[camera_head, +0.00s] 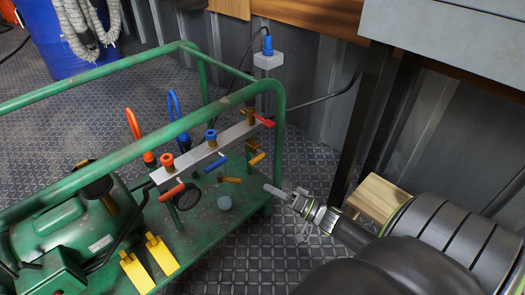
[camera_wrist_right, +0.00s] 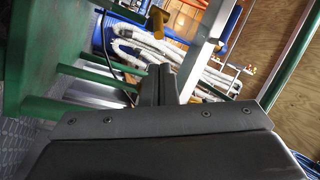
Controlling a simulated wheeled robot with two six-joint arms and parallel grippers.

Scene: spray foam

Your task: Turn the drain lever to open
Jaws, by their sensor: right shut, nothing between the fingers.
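A grey manifold bar (camera_head: 215,152) on the green cart carries several small levers. A red lever (camera_head: 171,193) hangs at its near end, a blue lever (camera_head: 215,165) in the middle, a yellow lever (camera_head: 257,158) towards the far end. Another red lever (camera_head: 264,120) sits at the far tip. I cannot tell which is the drain lever. My right gripper (camera_head: 271,190) is shut and empty, below and to the right of the yellow lever, apart from it. In the right wrist view its shut fingers (camera_wrist_right: 160,82) point toward a yellow lever (camera_wrist_right: 157,22). My left gripper is not in view.
The green cart rail (camera_head: 130,137) runs above the manifold. A green machine (camera_head: 65,230) and yellow pedals (camera_head: 150,262) sit on the cart. A wooden block (camera_head: 378,197) lies right of my gripper. A blue drum (camera_head: 62,40) stands back left. The floor between is clear.

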